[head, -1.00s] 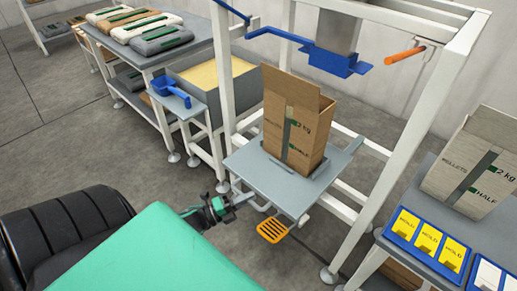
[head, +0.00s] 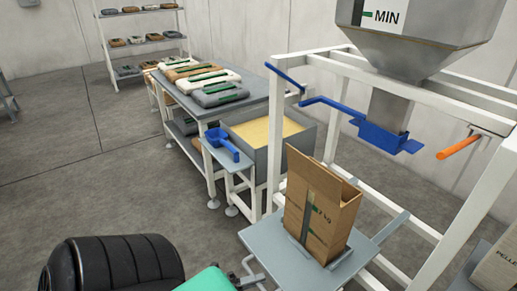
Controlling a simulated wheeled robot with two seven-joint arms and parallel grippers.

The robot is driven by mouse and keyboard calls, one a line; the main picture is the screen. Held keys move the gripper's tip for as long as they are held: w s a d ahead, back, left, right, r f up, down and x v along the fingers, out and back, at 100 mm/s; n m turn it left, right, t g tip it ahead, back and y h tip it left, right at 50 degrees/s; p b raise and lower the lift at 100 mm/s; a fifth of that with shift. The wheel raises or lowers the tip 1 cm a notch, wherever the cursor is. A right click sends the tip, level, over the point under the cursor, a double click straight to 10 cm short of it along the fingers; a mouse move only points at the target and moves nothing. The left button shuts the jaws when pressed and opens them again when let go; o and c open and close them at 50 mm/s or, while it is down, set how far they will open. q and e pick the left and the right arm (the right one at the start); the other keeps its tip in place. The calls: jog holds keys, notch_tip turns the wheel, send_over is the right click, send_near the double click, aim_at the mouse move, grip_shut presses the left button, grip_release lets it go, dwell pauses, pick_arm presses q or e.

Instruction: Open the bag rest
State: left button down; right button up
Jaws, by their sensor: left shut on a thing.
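The bag rest appears to be the grey platform (head: 283,243) under the filling frame. An open brown paper bag (head: 318,212) stands upright on it, between low grey rails. A thin grey bar handle (head: 252,268) sticks out at the platform's near left side. My left gripper (head: 245,281) is at the bottom edge, next to this handle, and is mostly cut off by the picture's edge. It is shut on the handle, though the fingers barely show. My right gripper is not in view.
A hopper (head: 420,28) with a blue spout clamp (head: 386,137) hangs above the bag. An orange lever (head: 459,147) is at right. White frame posts stand around the platform. A side stand holds a blue scoop (head: 222,142). Tables with sacks stand behind; the left floor is clear.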

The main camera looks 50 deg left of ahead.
pick_arm(q)
jog(key=c, duration=1.4)
grip_release()
jog(key=shift+c, duration=0.2)
jog(key=shift+s, duration=0.1)
